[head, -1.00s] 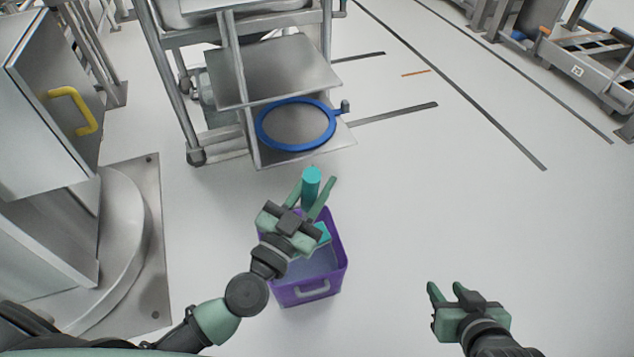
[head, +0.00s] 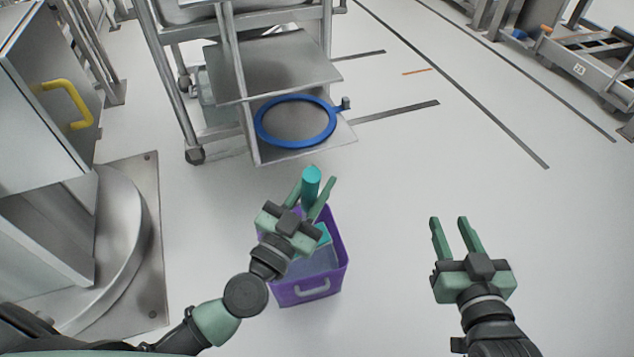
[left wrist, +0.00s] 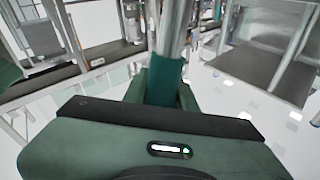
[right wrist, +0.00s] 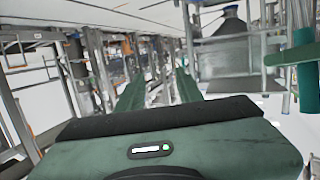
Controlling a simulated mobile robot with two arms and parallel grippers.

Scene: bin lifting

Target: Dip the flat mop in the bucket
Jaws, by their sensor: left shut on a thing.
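The purple bucket (head: 310,292) stands on the floor below my left gripper. My left gripper (head: 315,190) is above the bucket and shut on the mop's upright handle, whose teal top (head: 311,178) shows between the fingers. The teal grip (left wrist: 165,80) with a metal pole also shows in the left wrist view. A light teal part of the mop (head: 322,235) shows inside the bucket; my gripper hides much of it. My right gripper (head: 456,238) is open and empty, to the right of the bucket and apart from it.
A metal cart (head: 270,68) with a blue ring (head: 262,128) on its lower shelf stands behind the bucket. A metal cabinet with a yellow handle (head: 80,98) is at the left. The floor (head: 400,190) between bucket and right gripper is clear.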

